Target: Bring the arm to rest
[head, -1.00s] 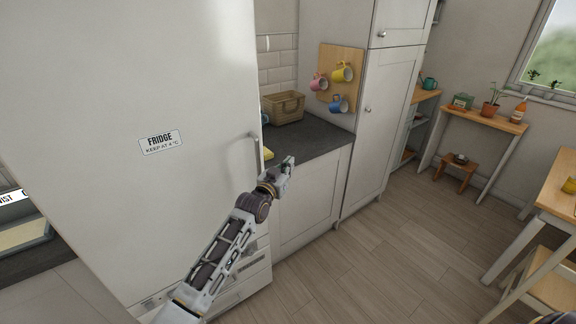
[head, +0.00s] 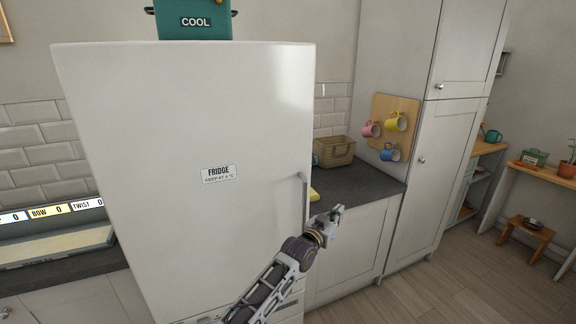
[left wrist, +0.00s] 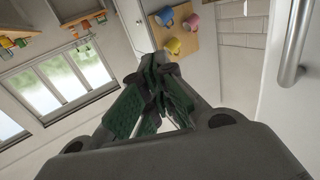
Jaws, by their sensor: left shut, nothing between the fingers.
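My left arm comes up from the bottom of the head view, in front of the fridge's lower right part. My left gripper (head: 337,212) is shut and empty, just right of the fridge handle (head: 305,200) and apart from it. In the left wrist view the green-padded fingers (left wrist: 158,68) meet at their tips, with nothing between them. The white fridge (head: 200,120) is closed and bears a label (head: 218,174) reading "FRIDGE". My right gripper is not in view.
A wicker basket (head: 334,151) and a partly hidden yellow thing (head: 314,195) are on the dark worktop (head: 365,188). A teal "COOL" box (head: 194,32) sits on the fridge.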

